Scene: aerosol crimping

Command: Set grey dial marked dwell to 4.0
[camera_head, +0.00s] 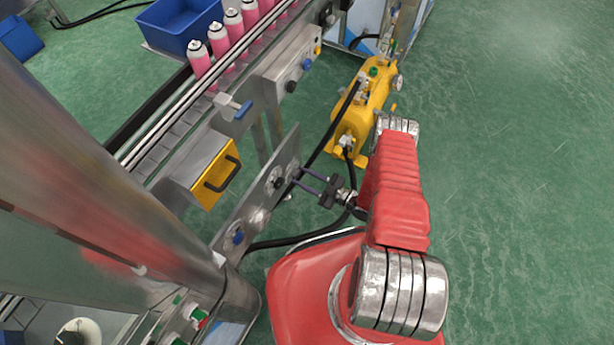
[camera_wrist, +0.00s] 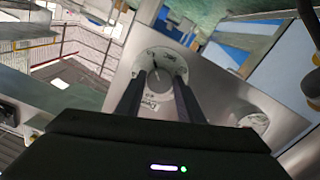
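A steel panel (camera_head: 262,195) carries a row of round dials with pale scale plates. The upper dial (camera_head: 275,178) is right in front of my gripper (camera_head: 297,179).
Another dial (camera_head: 257,218) and a blue knob (camera_head: 238,238) sit lower on the panel. A yellow drawer (camera_head: 215,174) with a black handle is to the left. A yellow tank (camera_head: 362,112) and black hoses stand behind. Pink cans (camera_head: 220,40) line the conveyor. Green floor is clear at right.

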